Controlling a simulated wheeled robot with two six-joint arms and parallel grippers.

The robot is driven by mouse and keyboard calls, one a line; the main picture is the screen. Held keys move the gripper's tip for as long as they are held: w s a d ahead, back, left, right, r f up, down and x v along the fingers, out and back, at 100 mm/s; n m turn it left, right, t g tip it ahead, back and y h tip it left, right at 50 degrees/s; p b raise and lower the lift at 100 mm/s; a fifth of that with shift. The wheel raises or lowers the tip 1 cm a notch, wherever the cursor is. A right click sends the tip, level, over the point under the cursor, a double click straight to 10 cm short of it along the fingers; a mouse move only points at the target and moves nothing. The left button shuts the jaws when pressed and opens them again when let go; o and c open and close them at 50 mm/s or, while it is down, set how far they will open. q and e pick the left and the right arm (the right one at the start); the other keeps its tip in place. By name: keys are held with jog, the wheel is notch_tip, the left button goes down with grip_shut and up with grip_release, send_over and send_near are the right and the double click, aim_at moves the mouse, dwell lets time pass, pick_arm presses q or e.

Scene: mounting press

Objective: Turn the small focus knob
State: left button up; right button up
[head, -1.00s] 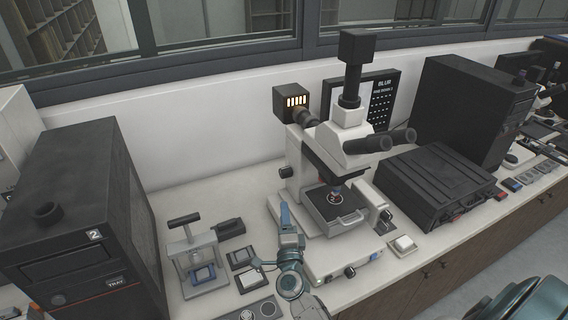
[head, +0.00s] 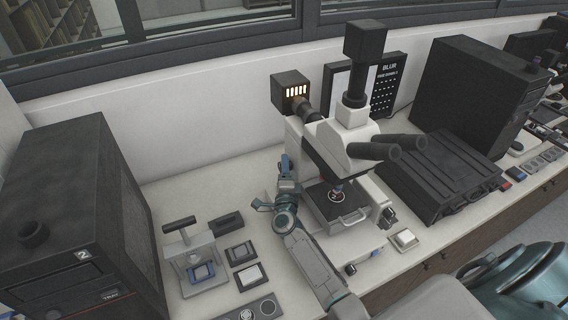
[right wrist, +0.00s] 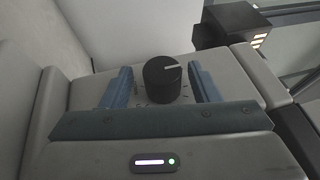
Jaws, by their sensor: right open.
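The white microscope (head: 318,150) stands on the bench in the head view. My right gripper (head: 286,163) is at its left side, with the arm coming up from below. In the right wrist view the small black knob (right wrist: 162,80), with a white pointer line on top, stands on a pale grey surface. The two blue fingers of my right gripper are open, one on each side of the knob, with a gap on both sides. The knob cannot be seen in the head view. My left gripper is not in view.
A black box with lit slots (head: 291,91) is behind the microscope and also shows in the right wrist view (right wrist: 226,28). A small hand press (head: 190,250) and a large dark cabinet (head: 80,190) stand to the left. A black case (head: 440,175) is at right.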

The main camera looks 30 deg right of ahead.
jog(key=shift+w+d+r, duration=0.15)
jog(key=shift+w, duration=0.2)
jog(key=shift+c, duration=0.2)
jog(key=c, duration=0.9)
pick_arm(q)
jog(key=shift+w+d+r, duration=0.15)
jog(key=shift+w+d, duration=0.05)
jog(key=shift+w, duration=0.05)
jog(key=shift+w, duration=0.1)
